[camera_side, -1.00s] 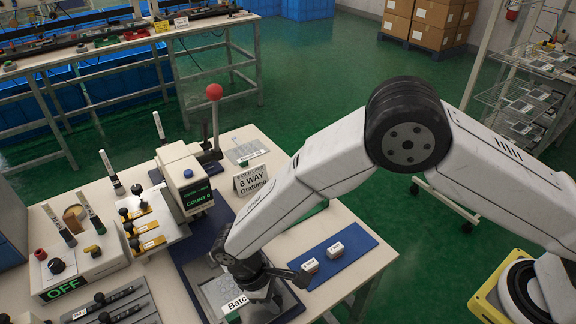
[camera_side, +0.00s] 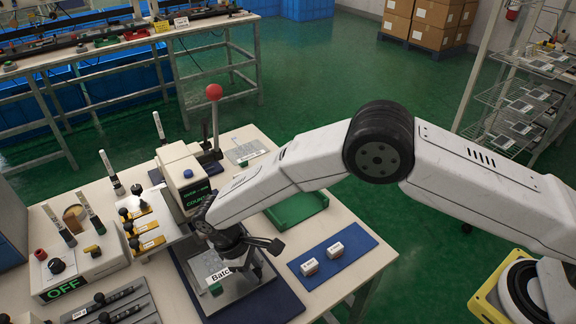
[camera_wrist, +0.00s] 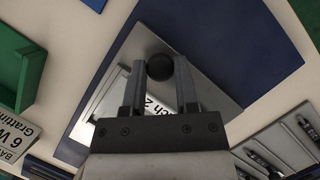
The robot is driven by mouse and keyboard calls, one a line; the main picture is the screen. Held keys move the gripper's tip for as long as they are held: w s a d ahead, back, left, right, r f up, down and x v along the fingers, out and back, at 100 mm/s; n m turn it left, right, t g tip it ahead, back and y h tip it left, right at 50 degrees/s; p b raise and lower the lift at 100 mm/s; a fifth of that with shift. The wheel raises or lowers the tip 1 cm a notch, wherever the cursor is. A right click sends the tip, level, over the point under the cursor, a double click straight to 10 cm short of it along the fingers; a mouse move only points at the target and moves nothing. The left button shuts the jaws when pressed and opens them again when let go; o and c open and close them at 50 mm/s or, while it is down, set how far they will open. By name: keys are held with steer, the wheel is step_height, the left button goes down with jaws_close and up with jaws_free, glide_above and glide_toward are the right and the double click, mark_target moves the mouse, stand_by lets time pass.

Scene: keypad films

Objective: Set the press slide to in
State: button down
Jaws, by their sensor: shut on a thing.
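The press (camera_side: 178,166) is a cream head with a dark display and a lever topped by a red ball (camera_side: 213,91). Its slide is a grey metal plate (camera_side: 240,287) on a dark blue base (camera_side: 275,306), in front of the press head. The plate carries a white "Batch" label (camera_side: 218,275), also partly seen in the wrist view. My gripper (camera_wrist: 159,75) is shut on a round black knob (camera_wrist: 159,66) on the plate. In the side view my gripper (camera_side: 238,278) hides that knob and part of the plate.
A green tray (camera_side: 300,208) and a blue mat (camera_side: 350,248) with two small blocks lie to the right. A control box (camera_side: 85,262) reading OFF and a rack of yellow-based stamps (camera_side: 140,228) stand to the left. A "6 WAY" sign shows in the wrist view (camera_wrist: 14,140).

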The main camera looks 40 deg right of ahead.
steer(key=shift+w+a+r, duration=0.1)
steer(key=shift+w, duration=0.95)
steer(key=shift+c, duration=2.3)
jaws_free()
steer(key=shift+w, duration=0.1)
steer(key=shift+o, duration=0.3)
steer(key=v, duration=0.7)
steer(key=shift+r, duration=0.35)
